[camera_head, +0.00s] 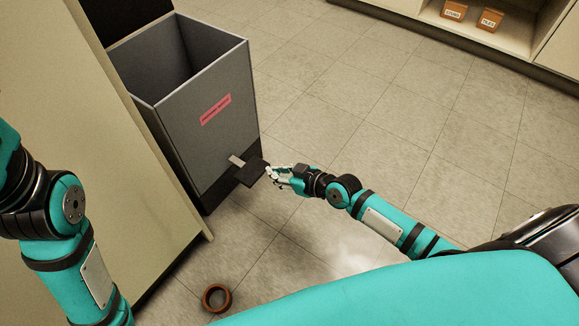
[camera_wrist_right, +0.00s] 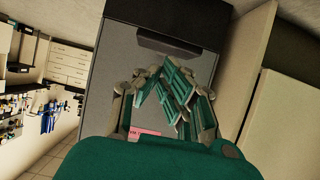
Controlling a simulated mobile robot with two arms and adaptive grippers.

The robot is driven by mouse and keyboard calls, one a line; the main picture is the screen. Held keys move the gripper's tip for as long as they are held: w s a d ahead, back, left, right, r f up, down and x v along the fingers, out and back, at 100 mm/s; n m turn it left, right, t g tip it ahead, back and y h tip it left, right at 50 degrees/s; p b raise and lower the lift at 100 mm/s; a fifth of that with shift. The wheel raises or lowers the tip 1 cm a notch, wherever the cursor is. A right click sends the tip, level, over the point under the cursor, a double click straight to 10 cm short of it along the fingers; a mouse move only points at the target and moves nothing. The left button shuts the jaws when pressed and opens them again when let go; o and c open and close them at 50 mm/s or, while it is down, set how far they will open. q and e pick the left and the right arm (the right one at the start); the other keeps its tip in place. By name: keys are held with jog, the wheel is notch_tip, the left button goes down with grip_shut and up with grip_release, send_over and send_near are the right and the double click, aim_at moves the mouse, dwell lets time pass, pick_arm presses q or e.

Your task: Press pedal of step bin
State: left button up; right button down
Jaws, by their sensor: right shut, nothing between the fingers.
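The grey step bin (camera_head: 205,115) stands on the floor with its top open and a dark lid (camera_head: 122,14) raised at the back. Its front carries a pink label (camera_head: 216,109), also in the right wrist view (camera_wrist_right: 145,132). The black pedal (camera_head: 249,173) sticks out low on the front, on a light metal bar. My right gripper (camera_head: 271,172) is shut and empty at the pedal's outer edge; I cannot tell whether they touch. In the wrist view, the right gripper's fingers (camera_wrist_right: 167,85) show before the bin's front, with the dark pedal (camera_wrist_right: 175,46) beyond. My left gripper is out of view.
A beige cabinet side (camera_head: 95,150) stands close to the left of the bin. A brown ring (camera_head: 216,297) lies on the tiled floor nearby. A low shelf (camera_head: 480,35) with small orange boxes is at the far right. The floor between is clear.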

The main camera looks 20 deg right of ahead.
jog(key=p+v, duration=0.1)
jog(key=v, duration=0.3)
